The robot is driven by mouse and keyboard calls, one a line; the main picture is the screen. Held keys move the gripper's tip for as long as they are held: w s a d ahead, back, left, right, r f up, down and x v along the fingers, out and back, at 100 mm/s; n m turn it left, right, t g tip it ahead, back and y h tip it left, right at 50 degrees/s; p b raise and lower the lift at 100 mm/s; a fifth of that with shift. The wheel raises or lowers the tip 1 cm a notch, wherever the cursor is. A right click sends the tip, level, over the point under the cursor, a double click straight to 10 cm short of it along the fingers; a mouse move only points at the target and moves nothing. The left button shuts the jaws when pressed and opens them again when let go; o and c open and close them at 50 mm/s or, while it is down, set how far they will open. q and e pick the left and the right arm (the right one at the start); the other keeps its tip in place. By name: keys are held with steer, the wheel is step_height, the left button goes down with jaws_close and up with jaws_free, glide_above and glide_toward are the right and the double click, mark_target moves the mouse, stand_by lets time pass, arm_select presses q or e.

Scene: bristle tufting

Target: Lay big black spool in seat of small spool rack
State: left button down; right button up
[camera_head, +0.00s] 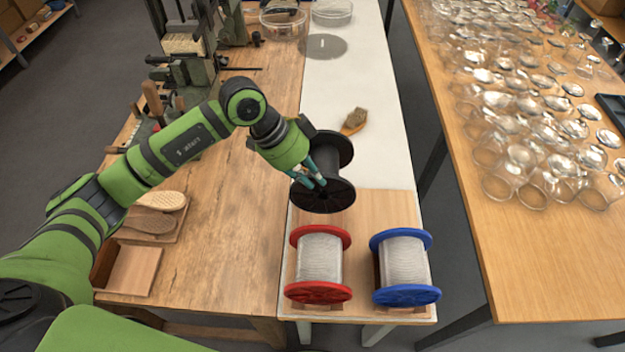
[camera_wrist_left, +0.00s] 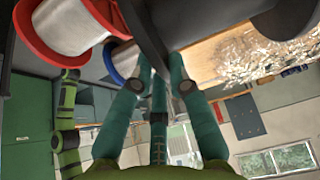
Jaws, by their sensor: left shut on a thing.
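The big black spool (camera_head: 325,195) is held by my left gripper (camera_head: 318,181), whose fingers close on its near flange. In the left wrist view, my left gripper (camera_wrist_left: 160,80) shows its fingers around a dark flange edge (camera_wrist_left: 150,35). The small spool rack (camera_head: 363,258) is a wooden board at the near end of the white table. It bears a red-flanged spool (camera_head: 320,262) and a blue-flanged spool (camera_head: 404,265), each with pale winding. The black spool is at the rack's far left part; whether it touches the rack cannot be told. My right gripper is out of view.
A brush with a wooden back (camera_head: 354,121) lies on the white table (camera_head: 375,80) behind the spool. Glass bowls (camera_head: 284,20) stand at the back. Many glasses (camera_head: 530,120) crowd the right table. Brush blocks (camera_head: 160,210) lie at left.

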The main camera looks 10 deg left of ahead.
mark_target(315, 201)
arm_select(q)
steer(key=shift+s+f, duration=0.15)
steer(key=shift+f, duration=0.55)
steer(key=shift+w+f+b, duration=0.3)
steer(key=shift+f+b, duration=0.3)
steer(key=shift+b, duration=0.1)
step_height(315, 201, down, 4)
steer(key=b, duration=0.3)
steer(key=shift+s+r, duration=0.1)
steer(key=shift+r, duration=0.15)
steer(key=shift+f+b, duration=0.7)
steer(key=shift+f, duration=0.65)
steer(key=shift+p, duration=0.35)
